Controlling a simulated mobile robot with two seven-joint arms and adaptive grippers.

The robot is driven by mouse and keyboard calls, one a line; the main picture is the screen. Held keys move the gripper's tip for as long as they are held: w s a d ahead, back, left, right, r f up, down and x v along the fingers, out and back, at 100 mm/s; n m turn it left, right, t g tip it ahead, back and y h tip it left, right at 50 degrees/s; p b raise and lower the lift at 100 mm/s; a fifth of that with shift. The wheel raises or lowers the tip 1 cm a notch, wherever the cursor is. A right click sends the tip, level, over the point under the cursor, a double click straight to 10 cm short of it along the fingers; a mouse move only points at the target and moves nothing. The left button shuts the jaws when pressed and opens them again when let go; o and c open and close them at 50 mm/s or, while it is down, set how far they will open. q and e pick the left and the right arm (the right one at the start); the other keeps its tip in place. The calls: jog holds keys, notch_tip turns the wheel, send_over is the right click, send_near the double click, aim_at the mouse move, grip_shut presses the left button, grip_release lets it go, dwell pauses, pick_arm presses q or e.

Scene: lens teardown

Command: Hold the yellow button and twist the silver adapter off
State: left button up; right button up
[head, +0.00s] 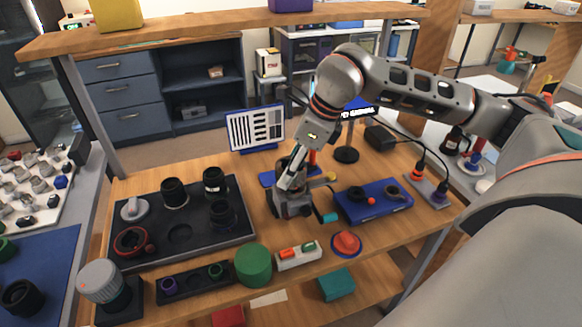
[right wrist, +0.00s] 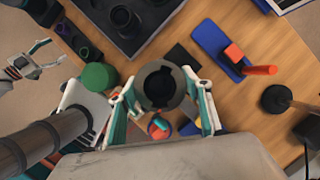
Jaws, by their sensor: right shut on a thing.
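In the head view my right gripper (head: 290,180) reaches down at a grey fixture (head: 292,206) with a teal handle (head: 328,217). In the right wrist view, its fingers (right wrist: 163,100) are shut on both sides of a round grey ring with a dark centre (right wrist: 177,88), apparently the silver adapter. A small yellow part (head: 330,177), perhaps the yellow button, shows beside the fixture. It is partly hidden by a finger in the right wrist view (right wrist: 198,122). My left gripper (right wrist: 45,58) seems to show there at far left, fingers apart and empty, away from the fixture.
A black tray (head: 150,245) with dark lens parts lies at left. A blue tray (head: 385,210) is at right.

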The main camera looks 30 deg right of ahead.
jog(key=shift+r+p, duration=1.9)
jog(key=shift+r, duration=0.65)
jog(key=shift+s+f, duration=0.1)
